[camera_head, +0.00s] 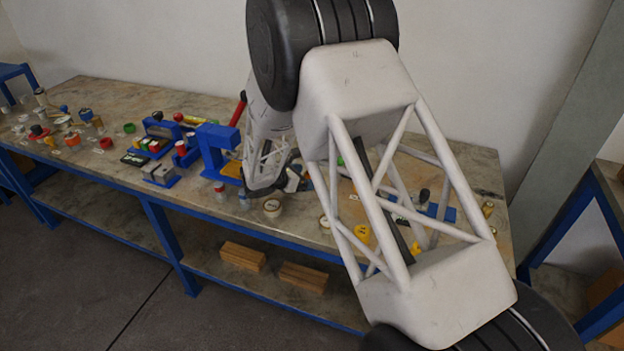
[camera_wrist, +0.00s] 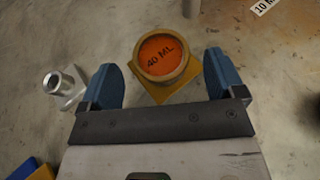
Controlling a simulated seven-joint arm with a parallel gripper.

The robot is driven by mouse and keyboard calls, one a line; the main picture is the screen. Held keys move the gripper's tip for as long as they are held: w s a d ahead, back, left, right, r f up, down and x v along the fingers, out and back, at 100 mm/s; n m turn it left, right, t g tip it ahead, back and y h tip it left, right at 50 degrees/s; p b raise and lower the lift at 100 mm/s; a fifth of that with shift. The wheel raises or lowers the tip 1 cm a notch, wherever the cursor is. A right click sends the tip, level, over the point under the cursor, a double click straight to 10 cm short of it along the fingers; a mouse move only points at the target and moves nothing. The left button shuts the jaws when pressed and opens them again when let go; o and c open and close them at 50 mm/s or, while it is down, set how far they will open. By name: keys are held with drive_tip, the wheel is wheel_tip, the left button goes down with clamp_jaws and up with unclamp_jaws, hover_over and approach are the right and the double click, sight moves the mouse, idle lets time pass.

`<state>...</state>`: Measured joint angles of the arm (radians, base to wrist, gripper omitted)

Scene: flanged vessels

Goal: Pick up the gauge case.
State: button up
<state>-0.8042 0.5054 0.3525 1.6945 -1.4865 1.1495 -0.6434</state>
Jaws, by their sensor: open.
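In the wrist view a round, tan-rimmed vessel (camera_wrist: 162,58) with an orange face marked "40 ML" sits on a yellow square base. It lies ahead of my gripper (camera_wrist: 160,80), between the lines of its two blue fingers, and I see no contact. My gripper is open and empty. In the head view my gripper (camera_head: 297,184) is low over the bench, partly hidden by my arm. A round, pale-faced piece (camera_head: 272,208) stands near it at the bench's front edge. I cannot tell for sure which of these is the gauge case.
A silver flanged tube (camera_wrist: 62,88) stands left of my fingers, and a "10 M" label lies at the top right. The bench (camera_head: 92,92) holds a blue frame (camera_head: 216,145) left of my arm and several small parts. Wooden blocks (camera_head: 242,256) lie on the lower shelf.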

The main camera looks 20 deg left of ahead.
drive_tip(key=shift+x, duration=1.15)
drive_tip(key=c, duration=1.2)
drive_tip(key=shift+r, duration=0.15)
drive_tip(key=shift+r, duration=0.75)
wheel_tip(320, 180, up, 2)
drive_tip(key=shift+s+r, duration=0.1)
drive_tip(key=s+d, duration=0.3)
drive_tip(key=s, duration=0.1)
drive_tip(key=s+d, duration=0.3)
drive_tip(key=s, duration=0.1)
drive_tip(key=s+d+r, duration=0.1)
drive_tip(key=s+d, duration=0.1)
drive_tip(key=s, duration=0.3)
drive_tip(key=shift+s+d, duration=0.1)
drive_tip(key=shift+d, duration=0.3)
